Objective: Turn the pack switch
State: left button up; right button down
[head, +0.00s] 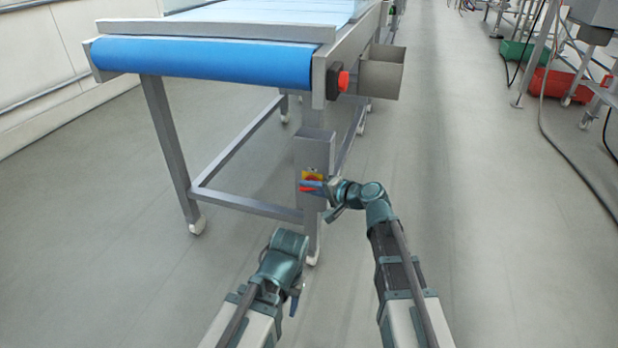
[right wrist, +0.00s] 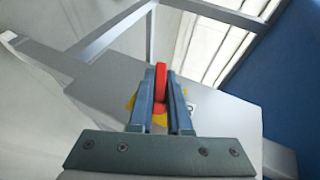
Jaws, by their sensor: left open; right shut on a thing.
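The pack switch is a red handle on a yellow plate (head: 318,175), on a grey box (head: 315,150) fixed to the conveyor's leg. My right gripper (head: 312,186) is at the switch. In the right wrist view the red handle (right wrist: 160,78) stands between the two fingers of my right gripper (right wrist: 160,85), which is shut on it. Part of the yellow plate (right wrist: 131,102) shows behind the fingers. My left gripper (head: 296,300) is open and empty, low in the head view, apart from the switch; its fingers are small and partly hidden.
The conveyor has a blue belt (head: 200,62) and grey legs on castors. A red button (head: 343,81) sits on its side by a grey metal bin (head: 382,75). Green (head: 515,53) and red crates (head: 560,84) and cables lie at the right. The floor between is clear.

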jog(key=shift+g+h+p, duration=0.4)
jog(key=shift+h+p, duration=0.2)
jog(key=shift+p, duration=0.3)
jog(key=c, duration=0.9)
grip_release()
jog(key=shift+o, duration=0.2)
jog(key=p+v, duration=0.6)
jog(key=v, duration=0.8)
jog(key=shift+a, duration=0.1)
